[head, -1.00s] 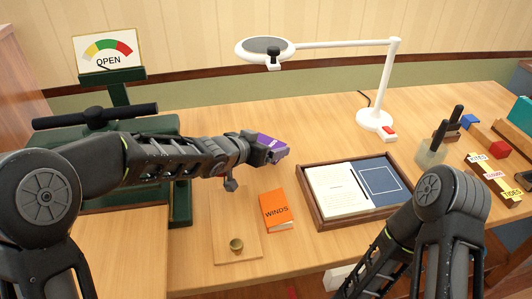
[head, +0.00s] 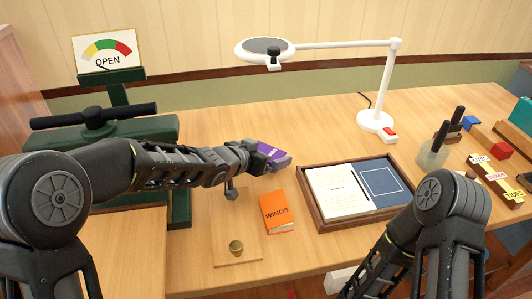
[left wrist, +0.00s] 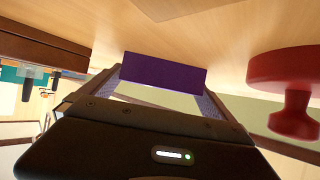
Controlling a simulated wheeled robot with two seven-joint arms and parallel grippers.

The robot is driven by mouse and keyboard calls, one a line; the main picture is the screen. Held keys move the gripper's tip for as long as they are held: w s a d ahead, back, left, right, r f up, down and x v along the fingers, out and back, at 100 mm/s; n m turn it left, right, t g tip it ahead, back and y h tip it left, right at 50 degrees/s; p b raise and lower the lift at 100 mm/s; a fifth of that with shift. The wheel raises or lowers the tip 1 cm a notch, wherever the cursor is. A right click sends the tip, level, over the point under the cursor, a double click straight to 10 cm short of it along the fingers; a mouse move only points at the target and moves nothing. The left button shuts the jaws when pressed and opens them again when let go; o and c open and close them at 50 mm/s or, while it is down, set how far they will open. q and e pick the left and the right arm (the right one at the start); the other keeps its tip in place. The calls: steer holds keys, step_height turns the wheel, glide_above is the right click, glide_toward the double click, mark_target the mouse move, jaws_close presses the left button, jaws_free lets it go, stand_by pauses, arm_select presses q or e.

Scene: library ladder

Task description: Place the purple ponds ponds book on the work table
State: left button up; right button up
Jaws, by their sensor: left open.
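The purple book (head: 268,151) is at the fingertips of my left gripper (head: 272,160) in the head view, over the table's left-middle part. In the left wrist view the purple book (left wrist: 163,74) lies across the space between the two fingers of my left gripper (left wrist: 160,88). The jaws are open; I cannot tell whether the book touches them or the table. The work table (head: 320,150) is light wood. My right gripper is out of view; only its arm shows at lower right.
An orange WINDS book (head: 277,212) and a board (head: 225,261) with a small brass cup (head: 236,247) are nearby. A framed tray (head: 312,219) holds an open book. A green press (head: 150,130) stands left, a white lamp (head: 376,120) behind. A red knobbed object (left wrist: 292,72) is close in the wrist view.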

arm_select(q)
steer(key=p+v, duration=0.3)
steer(key=v, duration=0.8)
steer(key=shift+s+a+r, duration=0.15)
steer(key=shift+s+r, duration=0.05)
steer(key=shift+r, duration=0.15)
steer(key=shift+s+a, duration=0.1)
steer(key=shift+s, duration=0.1)
